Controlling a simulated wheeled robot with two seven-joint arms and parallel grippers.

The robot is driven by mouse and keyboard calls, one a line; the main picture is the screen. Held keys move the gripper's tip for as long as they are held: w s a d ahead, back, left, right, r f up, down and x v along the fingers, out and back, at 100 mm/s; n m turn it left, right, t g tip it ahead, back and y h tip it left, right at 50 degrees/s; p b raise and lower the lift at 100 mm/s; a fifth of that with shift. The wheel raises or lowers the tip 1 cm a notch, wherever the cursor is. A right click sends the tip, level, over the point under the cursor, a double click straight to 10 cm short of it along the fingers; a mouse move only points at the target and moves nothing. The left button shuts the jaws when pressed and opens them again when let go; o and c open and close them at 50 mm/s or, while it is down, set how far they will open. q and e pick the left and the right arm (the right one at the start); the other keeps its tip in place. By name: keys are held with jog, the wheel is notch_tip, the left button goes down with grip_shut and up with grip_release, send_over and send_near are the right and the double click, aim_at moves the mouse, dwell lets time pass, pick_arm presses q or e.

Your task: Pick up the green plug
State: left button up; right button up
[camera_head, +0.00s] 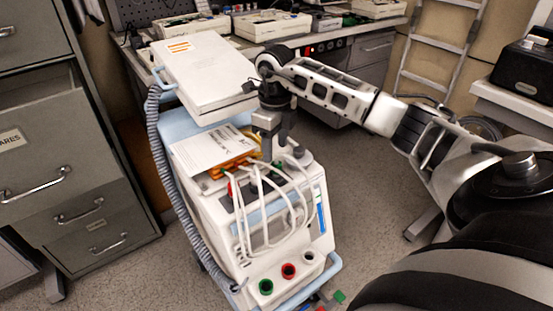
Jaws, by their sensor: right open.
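A small green piece, seemingly the green plug (279,164), shows on top of the white machine among white cables (265,200). It is small and partly hidden. My right gripper (269,150) reaches in from the right and points down just above and beside it, with its jaws open. I cannot tell whether a fingertip touches the plug. My left gripper is out of view.
The white machine (290,245) stands on a cart with a ribbed grey hose (165,185) at its left. Papers (212,148) lie behind the cables, below a raised white panel (205,72). Filing cabinets (65,150) stand left. Another green piece (340,296) shows low at the front.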

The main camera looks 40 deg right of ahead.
aim_at(276, 159)
jog(key=f, duration=0.4)
jog(key=shift+s+a+f, duration=0.1)
jog(key=shift+s+f, duration=0.1)
jog(key=shift+f, duration=0.2)
grip_shut()
jog(key=shift+r, duration=0.2)
jog(key=shift+r, duration=0.3)
notch_tip(276, 159, up, 2)
jog(key=shift+r, duration=0.1)
jog(key=s+a+r, duration=0.2)
jog(key=s+r, duration=0.3)
jog(key=s, duration=0.1)
jog(key=s+a+r+b, duration=0.1)
jog(key=s+a+r, duration=0.2)
jog(key=s+r, duration=0.2)
jog(key=shift+s+a, duration=0.25)
jog(key=shift+s, duration=0.75)
